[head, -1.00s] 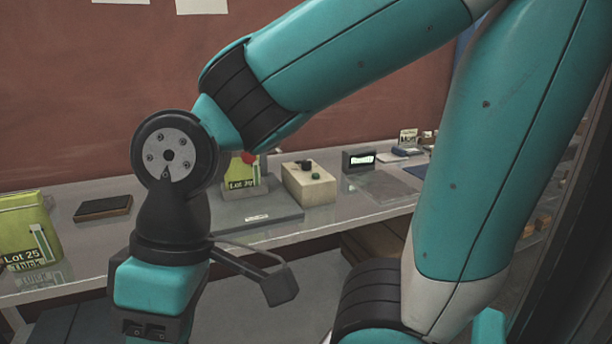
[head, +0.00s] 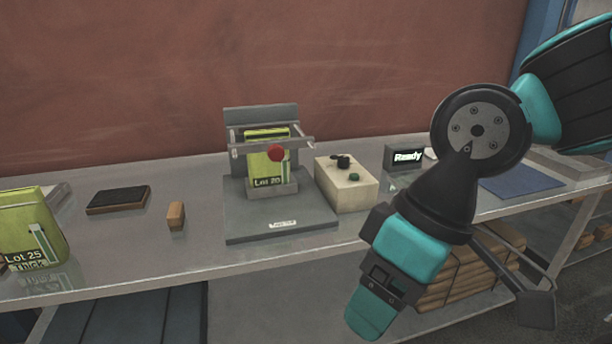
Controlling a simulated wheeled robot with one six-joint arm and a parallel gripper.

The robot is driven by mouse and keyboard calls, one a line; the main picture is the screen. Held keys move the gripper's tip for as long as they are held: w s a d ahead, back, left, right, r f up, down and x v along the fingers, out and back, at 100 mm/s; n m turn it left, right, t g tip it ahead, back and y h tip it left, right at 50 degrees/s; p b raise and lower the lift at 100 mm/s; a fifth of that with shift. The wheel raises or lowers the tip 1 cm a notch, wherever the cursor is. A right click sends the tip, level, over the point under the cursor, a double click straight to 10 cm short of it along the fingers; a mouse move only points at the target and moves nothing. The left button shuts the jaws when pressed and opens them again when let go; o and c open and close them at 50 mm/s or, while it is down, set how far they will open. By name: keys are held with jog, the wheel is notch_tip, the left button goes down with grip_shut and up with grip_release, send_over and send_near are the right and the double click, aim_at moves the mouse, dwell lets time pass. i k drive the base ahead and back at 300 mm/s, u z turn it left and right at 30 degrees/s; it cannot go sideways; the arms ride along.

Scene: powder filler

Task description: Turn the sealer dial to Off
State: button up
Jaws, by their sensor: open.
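The sealer's beige control box (head: 347,190) stands on the bench right of the sealer. A black dial (head: 343,161) sits on its top, with a green button (head: 353,177) in front. The dial's setting is too small to read. The sealer (head: 262,115) has a grey back plate and bars, with a green Lot 20 pouch (head: 268,168) upright in it and a red knob in front. My gripper (head: 370,318) points down and left in front of the bench, right of and below the box, apart from it. It is open, though its finger gap is hard to see; I see nothing held.
A small display (head: 405,157) reading "Ready" stands right of the box, near my wrist. Left are a Lot 25 pouch (head: 32,228), a dark flat pad (head: 118,199) and a small wooden block (head: 176,216). A blue mat (head: 521,187) lies right. Open bench lies before the box.

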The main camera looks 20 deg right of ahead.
aim_at(343, 162)
jog(key=z, duration=1.35)
jog(key=i, duration=0.8)
jog(key=u, duration=1.35)
